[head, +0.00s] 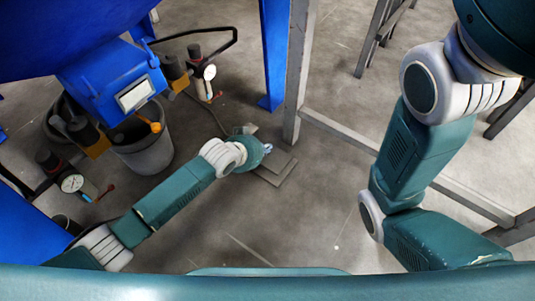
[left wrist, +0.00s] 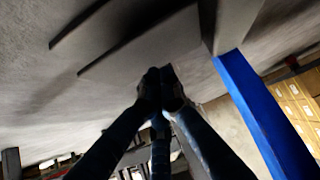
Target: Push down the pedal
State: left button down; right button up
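The pedal (head: 275,168) looks like a flat grey plate on the floor, near the middle of the head view. My left arm reaches in from the lower left. My left gripper (head: 267,149) is over the pedal's far part and hides some of it. In the left wrist view the dark fingers of this gripper (left wrist: 160,82) come together at the tips, with nothing seen between them. A grey plate that looks like the pedal (left wrist: 150,45) lies just beyond the fingertips; I cannot tell whether they touch. My right gripper is out of view.
A grey metal post (head: 297,75) stands just beyond the pedal, with a low rail (head: 430,180) running right. A blue post (head: 274,50) is beside it. A grey bucket (head: 145,150) and blue machine (head: 112,82) with gauges are at left. The floor between is mostly clear.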

pick_arm(q)
jog(key=shift+f, duration=0.1)
jog(key=shift+f, duration=0.35)
jog(key=shift+s+a+f+b, duration=0.1)
jog(key=shift+f+b, duration=0.25)
jog(key=shift+f, duration=0.75)
dwell(1.0)
jog(key=shift+r, duration=0.1)
jog(key=r+p, duration=0.2)
jog(key=shift+p, duration=0.35)
jog(key=shift+r, duration=0.25)
